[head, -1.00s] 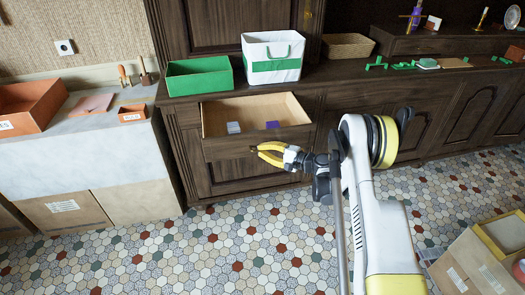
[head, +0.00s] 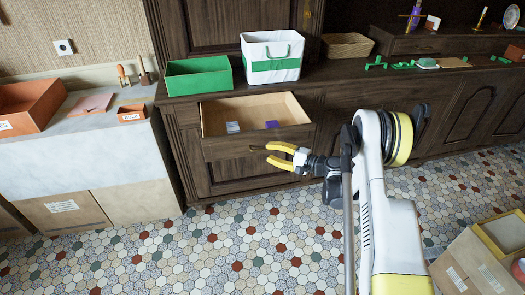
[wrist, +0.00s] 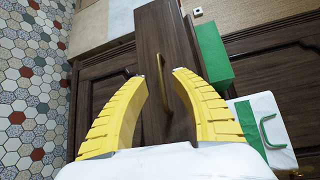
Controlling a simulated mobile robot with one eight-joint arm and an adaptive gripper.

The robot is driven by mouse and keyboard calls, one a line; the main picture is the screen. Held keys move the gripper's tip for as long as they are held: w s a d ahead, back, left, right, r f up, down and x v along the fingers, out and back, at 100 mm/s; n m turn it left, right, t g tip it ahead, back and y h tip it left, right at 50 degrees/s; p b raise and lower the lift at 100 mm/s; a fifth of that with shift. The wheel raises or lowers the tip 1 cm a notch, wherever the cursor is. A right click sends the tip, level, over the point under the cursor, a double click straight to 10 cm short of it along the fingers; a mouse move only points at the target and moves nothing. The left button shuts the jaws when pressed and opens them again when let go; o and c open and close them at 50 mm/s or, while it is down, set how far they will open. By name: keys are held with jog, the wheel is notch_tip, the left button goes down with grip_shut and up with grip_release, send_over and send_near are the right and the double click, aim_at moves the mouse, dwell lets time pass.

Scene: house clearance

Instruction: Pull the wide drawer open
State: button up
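The wide drawer (head: 225,150) of the dark wooden cabinet stands pulled out, its pale inside showing in the head view. Inside lie a grey-white block (head: 232,127) and a small purple block (head: 272,125). My gripper (head: 268,153) is open and empty in front of the drawer front. In the wrist view, my yellow fingers (wrist: 160,75) are spread apart, and the brass bar handle (wrist: 178,85) on the drawer front (wrist: 160,120) shows beyond and between them. The fingers look clear of the handle.
A green box (head: 198,78), a white-and-green bag (head: 272,58) and a wicker basket (head: 347,46) stand on the cabinet top. A pale counter (head: 85,145) with orange trays is at left. Cardboard boxes (head: 470,262) stand at lower right. The tiled floor before the drawer is clear.

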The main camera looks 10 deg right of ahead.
jog(key=v, duration=0.7)
jog(key=shift+s+d, duration=0.2)
jog(key=shift+s, duration=0.05)
jog(key=s+a+r+n+g+h, duration=0.25)
jog(key=s+a+r, duration=0.25)
jog(key=r, duration=0.3)
jog(key=s+a+r+n+g+h, duration=0.1)
jog(key=s+a+r+n+h, duration=0.25)
jog(key=r, duration=0.55)
jog(key=s+r+n+h, duration=0.1)
jog(key=s+n+h, duration=0.1)
jog(key=s, duration=1)
jog(key=s+r+n+h, duration=0.1)
jog(key=s+n+h, duration=0.1)
jog(key=s, duration=1.1)
jog(key=shift+d+r+g+h, duration=0.35)
jog(key=shift+h, duration=0.55)
